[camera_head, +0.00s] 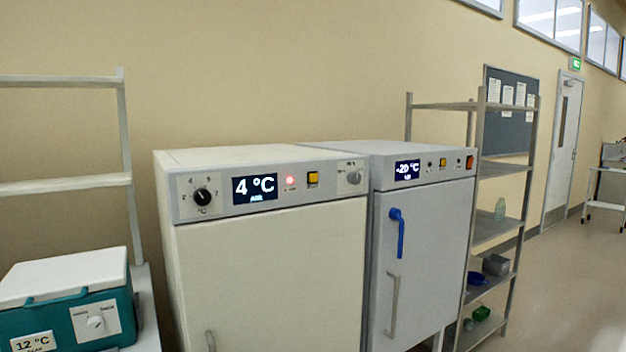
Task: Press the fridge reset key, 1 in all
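A cream fridge (270,265) stands in the middle, its door shut. Its top panel carries a black dial (202,197), a display (255,188) reading 4 °C, a lit red lamp (290,181), a yellow square key (313,179) and a grey knob (353,177) at the right end. The small print by the key is too blurred to read. A grey unit (425,250) stands to the right, its display (407,170) reading -20 °C, with a small yellow key (443,162) and an orange switch (469,162). Neither of my grippers is in view.
A teal cool box (75,315) with a white lid and a 12 °C label sits at the lower left. A blue handle (398,232) sticks out from the grey unit's door. A metal shelf rack (492,228) stands to its right. Open floor (570,280) lies at the far right.

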